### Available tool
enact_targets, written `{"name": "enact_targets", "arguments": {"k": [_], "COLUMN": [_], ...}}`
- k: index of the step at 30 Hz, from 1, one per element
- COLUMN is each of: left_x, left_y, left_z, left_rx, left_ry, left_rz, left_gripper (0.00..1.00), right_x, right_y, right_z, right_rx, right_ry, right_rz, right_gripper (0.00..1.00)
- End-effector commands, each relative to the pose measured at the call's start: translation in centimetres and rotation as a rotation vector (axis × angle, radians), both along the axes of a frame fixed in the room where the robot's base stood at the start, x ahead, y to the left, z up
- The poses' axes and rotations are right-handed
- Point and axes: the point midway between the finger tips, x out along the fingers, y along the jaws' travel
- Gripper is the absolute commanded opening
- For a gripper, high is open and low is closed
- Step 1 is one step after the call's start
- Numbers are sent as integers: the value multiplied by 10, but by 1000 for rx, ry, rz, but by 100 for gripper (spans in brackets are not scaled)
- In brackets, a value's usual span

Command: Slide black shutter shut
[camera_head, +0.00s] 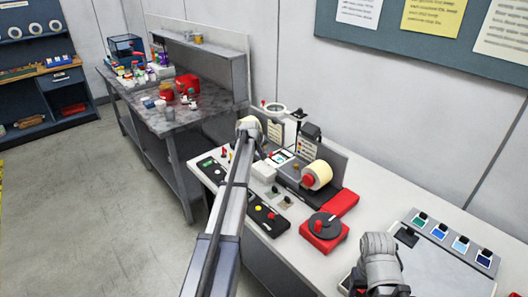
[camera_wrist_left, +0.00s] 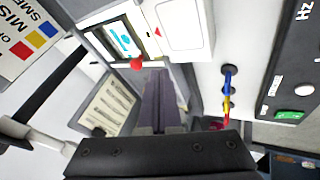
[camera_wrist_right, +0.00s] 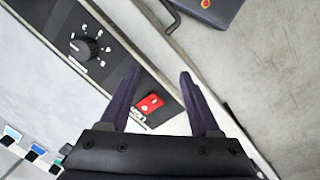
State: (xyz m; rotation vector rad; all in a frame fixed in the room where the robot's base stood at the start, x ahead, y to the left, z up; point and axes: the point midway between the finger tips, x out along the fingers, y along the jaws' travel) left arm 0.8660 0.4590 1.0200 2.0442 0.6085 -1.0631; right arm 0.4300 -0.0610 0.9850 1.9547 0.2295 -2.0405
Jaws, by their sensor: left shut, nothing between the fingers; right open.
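I cannot pick out the black shutter for certain. The label rewinder (camera_head: 318,175), with its cream label roll and red base, stands on the white bench. My left gripper (camera_wrist_left: 160,75) is shut and empty in the left wrist view. Its fingers are close to a small screen (camera_wrist_left: 122,42) with a red knob (camera_wrist_left: 137,63). In the head view my left arm hides part of the machine there. My right gripper (camera_wrist_right: 158,78) is open and empty in the right wrist view, over a red rocker switch (camera_wrist_right: 150,104) on a dark panel.
A red turntable with a black disc (camera_head: 323,229) stands at the bench front. Dark control boxes (camera_head: 268,214) line the left edge. A panel with coloured swatches (camera_head: 452,242) lies at the right. A second bench (camera_head: 172,118) stands behind left. A black dial (camera_wrist_right: 82,47) is near my right gripper.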

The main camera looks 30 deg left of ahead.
Motion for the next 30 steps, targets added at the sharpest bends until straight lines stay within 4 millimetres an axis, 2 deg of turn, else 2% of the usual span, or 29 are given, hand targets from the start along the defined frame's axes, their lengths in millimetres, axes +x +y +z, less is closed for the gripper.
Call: {"name": "enact_targets", "arguments": {"k": [1, 3, 15, 20, 30], "left_x": [-9, -14, -51, -59, -60], "left_y": [1, -1, -6, -7, -7], "left_z": [5, 20, 78, 87, 86], "left_rx": [-1, 0, -1, -1, 0], "left_ry": [-1, -1, -2, -2, -2], "left_rz": [0, -1, -1, -1, -2], "left_gripper": [0, 0, 0, 0, 0], "right_x": [0, 0, 0, 0, 0], "right_y": [0, 0, 0, 0, 0], "right_z": [5, 20, 77, 87, 86], "right_rx": [0, 0, 1, 1, 1], "right_ry": [0, 0, 0, 0, 0], "right_rz": [0, 1, -1, -4, -5], "right_gripper": [64, 64, 64, 64, 64]}}
